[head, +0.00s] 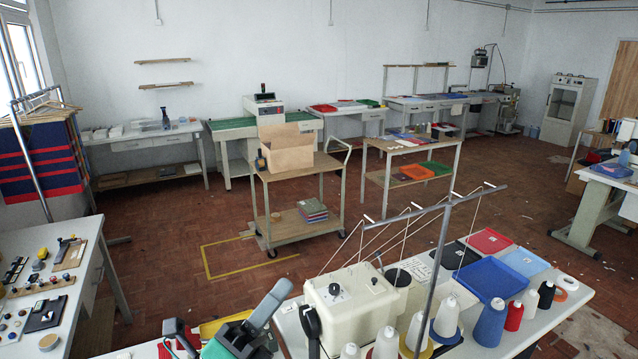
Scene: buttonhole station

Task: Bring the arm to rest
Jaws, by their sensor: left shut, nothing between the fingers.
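My left gripper (268,306) shows at the bottom of the head view, left of the cream sewing machine (352,308). It is a dark grey shape pointing up and to the right. It is shut with nothing held. It appears in front of the near worktable, and I cannot tell its height above the top. My right gripper is not in view.
The near worktable (560,318) carries thread cones, a blue tray (494,280) and a tall thread stand (437,262) close to the machine. A side bench (90,262) with small parts stands at left. A wooden trolley (300,172) stands beyond, with open floor before it.

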